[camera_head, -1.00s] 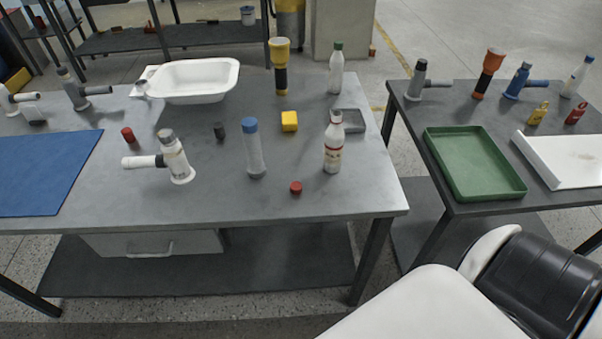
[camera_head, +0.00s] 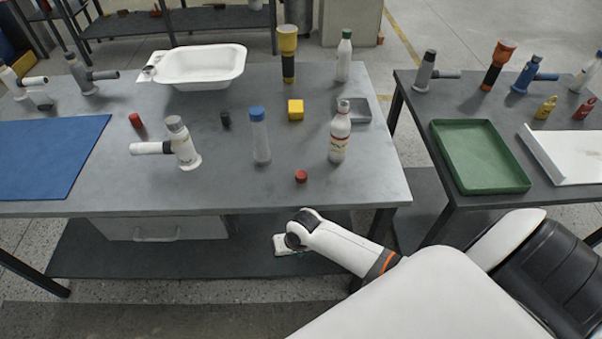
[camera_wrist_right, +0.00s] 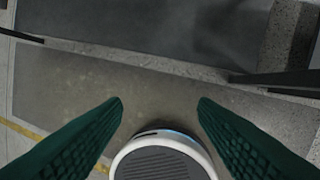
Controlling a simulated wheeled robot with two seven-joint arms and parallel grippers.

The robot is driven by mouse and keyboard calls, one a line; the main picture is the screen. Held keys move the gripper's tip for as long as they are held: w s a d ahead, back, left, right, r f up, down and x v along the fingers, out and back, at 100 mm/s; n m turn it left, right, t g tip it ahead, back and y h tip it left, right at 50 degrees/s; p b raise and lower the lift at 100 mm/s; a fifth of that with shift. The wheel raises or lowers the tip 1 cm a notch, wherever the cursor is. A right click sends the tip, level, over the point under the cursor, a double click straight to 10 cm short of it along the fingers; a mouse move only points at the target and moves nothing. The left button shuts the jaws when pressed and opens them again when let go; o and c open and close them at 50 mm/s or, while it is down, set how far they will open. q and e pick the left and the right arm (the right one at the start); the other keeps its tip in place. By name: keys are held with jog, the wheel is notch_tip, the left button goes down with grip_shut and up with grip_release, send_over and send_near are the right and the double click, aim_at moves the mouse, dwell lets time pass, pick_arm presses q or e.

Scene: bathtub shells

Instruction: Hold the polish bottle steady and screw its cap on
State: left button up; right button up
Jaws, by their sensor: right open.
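A white bottle with a red-and-cream label (camera_head: 340,137), which I take as the polish bottle, stands upright near the right end of the grey table. Its top is pale grey, with no red cap on it. A red cap (camera_head: 301,176) lies on the table to its left, near the front edge. My right gripper (camera_head: 284,244) is low in front of the table, below the tabletop and apart from both. In the right wrist view its two green fingers (camera_wrist_right: 160,104) are spread, with nothing between them but floor behind. My left gripper is out of view.
A green tray (camera_head: 477,184) lies on the right table.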

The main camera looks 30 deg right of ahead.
notch_tip(320, 180, up, 15)
jog(key=w+a+m, duration=0.1)
jog(key=w+a, duration=0.1)
jog(key=w+d+r+m, duration=0.1)
jog(key=r, duration=0.1)
jog(key=w+d+r+m+g, duration=0.1)
jog(key=d+r, duration=0.1)
jog(key=w+d+r+m, duration=0.1)
jog(key=w+r+m, duration=0.1)
jog(key=r, duration=0.1)
jog(key=shift+w+d+r+h, duration=0.1)
jog(key=shift+d+h, duration=0.05)
jog(key=shift+h, duration=0.25)
jog(key=w+d+r+m+g, duration=0.1)
jog(key=w+d+r+m, duration=0.2)
jog(key=d+r+m, duration=0.3)
notch_tip(320, 180, up, 2)
jog(key=shift+w+d+r+m+h, duration=0.2)
jog(key=shift+w+d+m+h, duration=0.15)
jog(key=shift+d, duration=0.65)
jog(key=shift+w, duration=0.1)
send_over(300, 174)
jog(key=shift+f+p, duration=0.45)
jog(key=shift+f, duration=3)
